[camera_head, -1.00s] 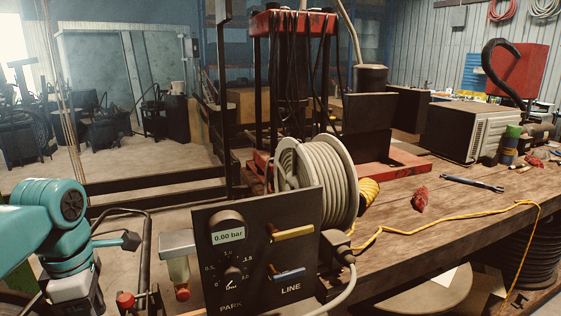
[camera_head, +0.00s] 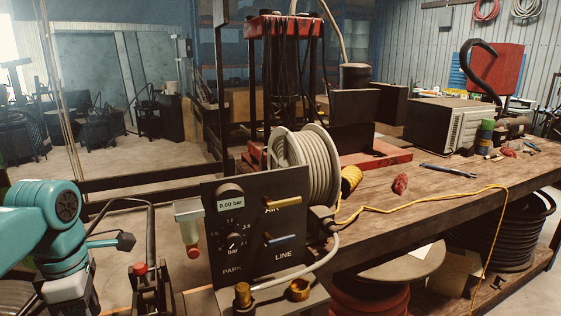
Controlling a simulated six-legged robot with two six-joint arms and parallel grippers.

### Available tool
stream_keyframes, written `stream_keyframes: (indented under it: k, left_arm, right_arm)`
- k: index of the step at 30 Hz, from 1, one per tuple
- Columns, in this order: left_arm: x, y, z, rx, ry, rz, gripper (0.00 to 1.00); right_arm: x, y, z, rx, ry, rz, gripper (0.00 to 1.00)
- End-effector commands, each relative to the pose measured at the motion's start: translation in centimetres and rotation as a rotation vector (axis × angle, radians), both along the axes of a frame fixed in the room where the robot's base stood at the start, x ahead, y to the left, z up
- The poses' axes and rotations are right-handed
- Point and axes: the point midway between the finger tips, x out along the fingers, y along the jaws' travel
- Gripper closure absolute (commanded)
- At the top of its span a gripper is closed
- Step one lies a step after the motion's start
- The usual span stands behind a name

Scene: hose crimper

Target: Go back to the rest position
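My teal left arm (camera_head: 58,215) comes in from the left, with a pale block below its joint at the bottom edge. The fingertips of my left gripper do not show. My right arm and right gripper are out of view. Brass fittings (camera_head: 243,295) sit below the panel. My visible arm appears apart from the panel.
A hose reel (camera_head: 312,168) stands behind the panel. The wooden bench (camera_head: 455,195) runs right with a yellow cord (camera_head: 432,201), a red rag (camera_head: 400,183), a wrench (camera_head: 446,171) and a grey box-shaped appliance (camera_head: 440,123). A dark rail (camera_head: 140,180) crosses at left, with open floor beyond.

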Motion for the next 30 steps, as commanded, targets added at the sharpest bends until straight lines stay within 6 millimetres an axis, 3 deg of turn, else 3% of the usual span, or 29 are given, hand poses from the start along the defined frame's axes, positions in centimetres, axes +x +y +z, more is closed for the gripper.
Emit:
stream_keyframes:
  k: [2, 8, 14, 19, 23, 27, 30]
  left_arm:
    - [0.3, 0.0, 0.0, -0.002, 0.022, -0.001, 0.60]
    - [1.0, -1.7, -5.7, -0.030, 0.211, -0.055, 0.60]
    - [0.1, -4.5, -12.2, -0.084, 0.364, -0.133, 0.60]
    - [-1.8, -8.2, -19.2, -0.178, 0.448, -0.293, 0.60]
    - [-5.6, -12.8, -26.4, -0.324, 0.467, -0.522, 0.60]
    - [-12.1, -18.7, -33.4, -0.514, 0.362, -0.853, 0.60]
    - [-16.1, -21.8, -36.3, -0.585, 0.208, -1.096, 0.60]
  right_arm:
    - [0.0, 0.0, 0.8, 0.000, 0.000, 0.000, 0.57]
    - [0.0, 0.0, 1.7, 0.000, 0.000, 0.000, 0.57]
    - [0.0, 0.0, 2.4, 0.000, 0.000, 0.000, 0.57]
    - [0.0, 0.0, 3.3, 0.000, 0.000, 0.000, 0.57]
    - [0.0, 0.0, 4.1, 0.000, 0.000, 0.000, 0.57]
    - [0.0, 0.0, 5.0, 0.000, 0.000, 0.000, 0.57]
    - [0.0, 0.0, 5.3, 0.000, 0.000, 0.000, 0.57]
